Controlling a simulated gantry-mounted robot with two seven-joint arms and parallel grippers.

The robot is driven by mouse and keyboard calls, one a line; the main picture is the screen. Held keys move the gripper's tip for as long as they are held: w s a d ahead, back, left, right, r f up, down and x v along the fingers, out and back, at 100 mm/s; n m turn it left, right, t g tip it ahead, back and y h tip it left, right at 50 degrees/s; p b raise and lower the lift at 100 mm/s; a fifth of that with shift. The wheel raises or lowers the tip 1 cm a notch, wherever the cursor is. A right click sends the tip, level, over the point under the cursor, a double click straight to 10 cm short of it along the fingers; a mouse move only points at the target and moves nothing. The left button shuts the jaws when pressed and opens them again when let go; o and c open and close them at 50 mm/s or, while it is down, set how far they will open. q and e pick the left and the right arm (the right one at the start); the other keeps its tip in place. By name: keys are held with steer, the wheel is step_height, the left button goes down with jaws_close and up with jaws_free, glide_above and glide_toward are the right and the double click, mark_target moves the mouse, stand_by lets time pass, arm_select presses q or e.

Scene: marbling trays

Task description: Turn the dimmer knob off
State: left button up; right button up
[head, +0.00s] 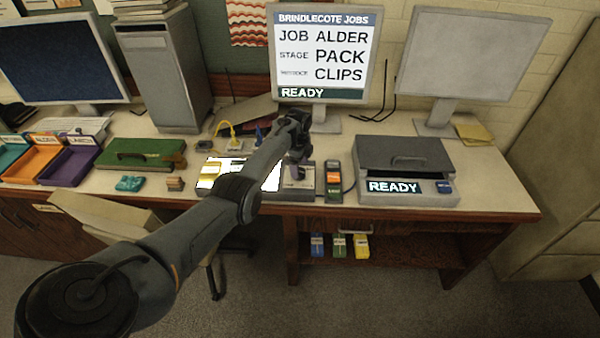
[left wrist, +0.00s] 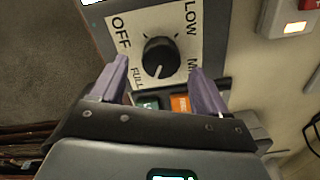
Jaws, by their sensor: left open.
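The dimmer knob (left wrist: 160,56) is round and black, on a white dial plate (left wrist: 182,20) marked OFF, LOW, FULL and a partly hidden label that starts with M. Its white pointer line points toward the bottom of the left wrist view, near FULL and away from OFF. My left gripper (left wrist: 158,70) is open, its two purple fingers apart on either side of the knob's lower part, with nothing visibly held. In the head view my left gripper (head: 297,168) hangs over the grey dimmer box (head: 298,190) and hides the knob. My right gripper is not in view.
Green and orange buttons (left wrist: 180,103) sit beside the dial. A lit panel (head: 271,181) lies left of the box. A dark handset-like device (head: 333,182) and a grey machine reading READY (head: 405,155) stand to the right. The desk's front edge is close.

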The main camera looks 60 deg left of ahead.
mark_target(300, 171)
arm_select(q)
step_height(300, 171, down, 3)
steer(key=shift+r+b, duration=0.1)
steer(key=shift+b, duration=0.35)
steer(key=shift+f, duration=0.2)
steer(key=c, duration=1)
steer(key=shift+c, duration=0.2)
